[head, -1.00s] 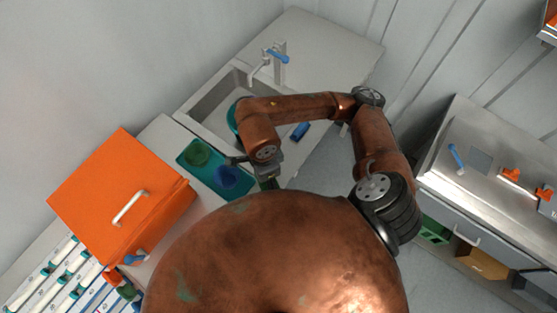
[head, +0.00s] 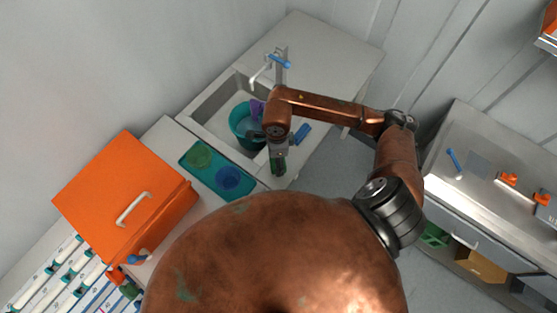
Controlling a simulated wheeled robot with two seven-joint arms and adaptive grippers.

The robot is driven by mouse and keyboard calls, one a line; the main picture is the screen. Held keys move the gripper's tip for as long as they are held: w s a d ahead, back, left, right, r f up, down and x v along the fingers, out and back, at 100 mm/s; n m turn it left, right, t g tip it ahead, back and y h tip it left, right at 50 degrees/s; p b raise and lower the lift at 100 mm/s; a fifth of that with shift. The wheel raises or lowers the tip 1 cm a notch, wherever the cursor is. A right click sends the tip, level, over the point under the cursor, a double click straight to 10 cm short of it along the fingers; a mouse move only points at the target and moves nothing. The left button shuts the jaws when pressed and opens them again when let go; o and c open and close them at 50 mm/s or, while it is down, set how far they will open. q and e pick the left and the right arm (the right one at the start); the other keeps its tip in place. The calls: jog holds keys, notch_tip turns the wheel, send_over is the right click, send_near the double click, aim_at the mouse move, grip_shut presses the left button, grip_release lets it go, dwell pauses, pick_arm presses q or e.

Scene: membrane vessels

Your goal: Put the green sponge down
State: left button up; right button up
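The green sponge (head: 278,167) shows as a small dark green block at the tip of my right gripper (head: 279,158). The gripper seems shut on it and points down beside the sink's front edge, near the right end of the teal tray (head: 249,191). I cannot tell whether the sponge touches the counter. The wrist partly hides it. My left gripper is not in view.
The tray bears a green round item (head: 199,155) and a blue one (head: 229,178). A teal bowl (head: 240,128) with a purple item (head: 257,110) stands in the sink (head: 214,107). A blue block (head: 302,133) lies right of the gripper. An orange box (head: 110,195) stands left.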

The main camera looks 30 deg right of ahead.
jog(key=shift+w+d+f, duration=0.3)
jog(key=shift+f, duration=0.2)
notch_tip(320, 180, down, 3)
jog(key=shift+w+d+f+p, duration=0.1)
jog(key=shift+w+d+p, duration=0.05)
jog(key=shift+p, duration=0.2)
jog(key=shift+f, duration=0.2)
jog(key=shift+f, duration=0.2)
jog(key=o, duration=1)
jog(key=shift+r, duration=0.1)
